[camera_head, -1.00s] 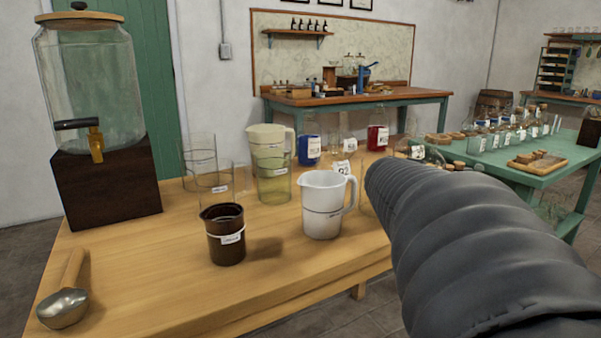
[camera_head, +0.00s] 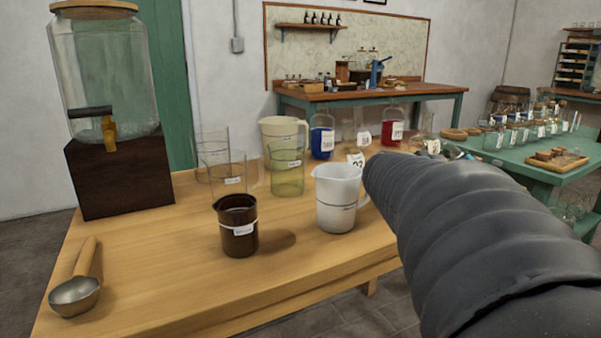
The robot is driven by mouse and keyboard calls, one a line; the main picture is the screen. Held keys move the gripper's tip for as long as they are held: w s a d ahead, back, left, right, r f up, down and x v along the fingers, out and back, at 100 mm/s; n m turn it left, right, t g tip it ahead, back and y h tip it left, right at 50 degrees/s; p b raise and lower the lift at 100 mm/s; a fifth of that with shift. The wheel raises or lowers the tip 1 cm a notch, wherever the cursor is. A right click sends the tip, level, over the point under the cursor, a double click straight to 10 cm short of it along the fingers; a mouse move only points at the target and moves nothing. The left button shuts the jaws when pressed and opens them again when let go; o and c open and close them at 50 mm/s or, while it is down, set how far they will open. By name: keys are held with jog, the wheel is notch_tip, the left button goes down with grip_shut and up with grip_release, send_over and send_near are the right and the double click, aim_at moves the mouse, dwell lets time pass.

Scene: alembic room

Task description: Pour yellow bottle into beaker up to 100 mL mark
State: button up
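Several vessels stand upright on the wooden table (camera_head: 180,285). A clear glass beaker (camera_head: 232,168) stands behind a brown beaker (camera_head: 238,238), and another clear glass one (camera_head: 207,140) is further back. A yellow-green transparent beaker (camera_head: 287,172) stands in front of a cream pitcher (camera_head: 272,130). A white measuring jug (camera_head: 335,205) stands near the front edge, close to my dark arm in the picture. I cannot make out a yellow bottle. My gripper is not visible; only the ribbed sleeve of my arm shows, at the right.
A large glass dispenser (camera_head: 103,80) on a dark wood block (camera_head: 118,178) stands at left, with a metal scoop (camera_head: 75,292) in front. Blue (camera_head: 322,140) and red (camera_head: 392,133) containers stand at the back. A green table (camera_head: 520,170) is at right.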

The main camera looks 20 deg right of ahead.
aim_at(458, 156)
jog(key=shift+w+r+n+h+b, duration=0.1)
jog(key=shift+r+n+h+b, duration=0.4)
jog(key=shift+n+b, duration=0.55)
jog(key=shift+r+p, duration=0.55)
jog(key=shift+p, duration=0.05)
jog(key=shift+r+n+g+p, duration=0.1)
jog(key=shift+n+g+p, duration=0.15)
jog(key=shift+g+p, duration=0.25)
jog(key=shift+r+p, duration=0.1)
jog(key=shift+p, duration=0.3)
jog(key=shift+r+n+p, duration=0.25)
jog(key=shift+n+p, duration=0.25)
jog(key=shift+p, duration=0.05)
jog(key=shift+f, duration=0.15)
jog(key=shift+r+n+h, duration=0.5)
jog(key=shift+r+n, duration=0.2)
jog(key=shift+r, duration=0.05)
dwell(4.0)
